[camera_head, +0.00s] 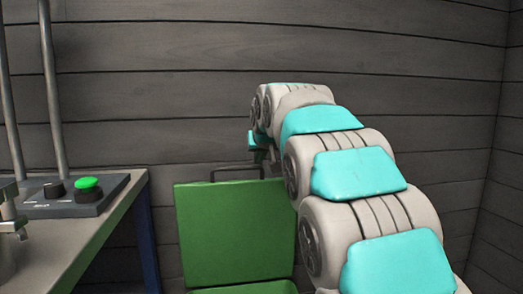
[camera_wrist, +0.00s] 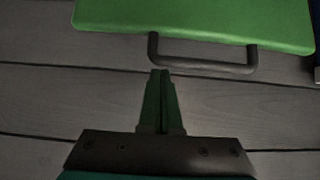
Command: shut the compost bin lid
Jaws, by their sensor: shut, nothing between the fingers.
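The compost bin's green lid (camera_head: 235,235) stands raised, upright against the plank wall in the head view. Its dark bar handle (camera_head: 233,168) sticks up from the top edge. The lid's green panel also fills the top of the wrist view (camera_wrist: 195,20), with the handle (camera_wrist: 205,67) just below it. A strip of the green bin (camera_head: 245,290) shows at the bottom edge; the rest is out of frame. My gripper (camera_wrist: 160,73) is shut and empty, its fingertips close to the handle's left end in the wrist view. I cannot tell whether they touch.
A bench (camera_head: 105,215) on the left carries a dark control box with a green button (camera_head: 88,186) and a black knob (camera_head: 54,188). Grey metal poles rise behind it. The plank wall (camera_head: 190,80) closes off the back. My arm covers the right side.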

